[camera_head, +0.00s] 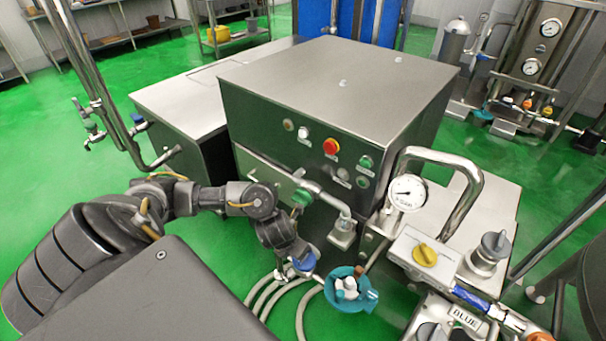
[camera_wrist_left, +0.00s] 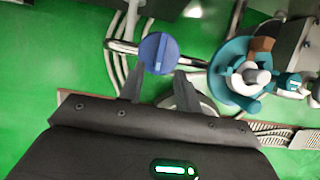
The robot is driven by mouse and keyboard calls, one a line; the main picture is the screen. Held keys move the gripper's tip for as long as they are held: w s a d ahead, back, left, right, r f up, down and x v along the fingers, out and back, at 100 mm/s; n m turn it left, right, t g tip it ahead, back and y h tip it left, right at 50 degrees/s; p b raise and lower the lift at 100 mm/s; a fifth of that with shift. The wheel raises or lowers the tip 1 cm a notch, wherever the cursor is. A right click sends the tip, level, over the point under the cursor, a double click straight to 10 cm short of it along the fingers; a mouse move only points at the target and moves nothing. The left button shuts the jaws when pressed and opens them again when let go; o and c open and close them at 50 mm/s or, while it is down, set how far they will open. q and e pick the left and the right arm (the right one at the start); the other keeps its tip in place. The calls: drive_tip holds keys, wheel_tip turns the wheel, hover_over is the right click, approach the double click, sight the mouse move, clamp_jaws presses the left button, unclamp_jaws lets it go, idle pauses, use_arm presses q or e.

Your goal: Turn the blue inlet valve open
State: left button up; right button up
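A round blue valve handle (camera_head: 303,262) sits on a thin steel pipe below the machine's front. In the left wrist view the blue handle (camera_wrist_left: 158,53) shows a raised bar across its face. My left gripper (camera_wrist_left: 160,88) is open, its two dark fingers apart and pointing at the handle, with nothing clearly held between them. The fingertips come up close to the handle's lower edge; I cannot tell whether they touch it. In the head view my left gripper (camera_head: 292,252) is right over the handle and partly hides it. My right gripper is not in view.
A teal pump-like part (camera_head: 346,290) stands just right of the handle, with pale hoses (camera_head: 270,292) below. A blue lever (camera_head: 470,297) by a "BLUE" label is farther right. The steel machine (camera_head: 340,85) stands behind.

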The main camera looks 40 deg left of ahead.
use_arm(q)
drive_tip(key=b+x, duration=0.1)
drive_tip(key=x, duration=0.5)
drive_tip(key=shift+b, duration=0.3)
drive_tip(key=shift+w+f, duration=0.25)
drive_tip(key=shift+f, duration=0.2)
clamp_jaws()
